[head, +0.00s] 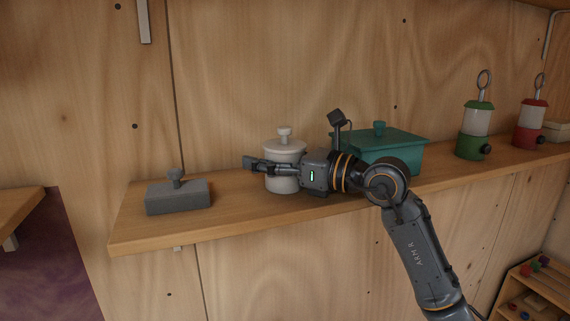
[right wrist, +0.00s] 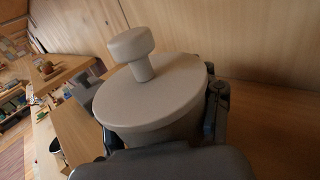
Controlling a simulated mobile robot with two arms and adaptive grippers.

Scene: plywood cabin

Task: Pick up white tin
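The white tin (head: 285,150) is a round pot with a knobbed lid, upright on the wooden shelf. My right gripper (head: 262,164) reaches across the front of it from the right. In the right wrist view the tin (right wrist: 155,90) fills the middle, and fingers of the right gripper (right wrist: 155,118) show on both sides of its body. One finger lies close along the right side; whether both fingers touch is hidden by the lid and the gripper's body. My left gripper is not in view.
On the shelf (head: 235,212), a grey box (head: 180,196) with a knob stands left of the tin. A teal box (head: 400,144) stands behind my right wrist. A green lantern (head: 475,122) and a red lantern (head: 530,125) stand farther right.

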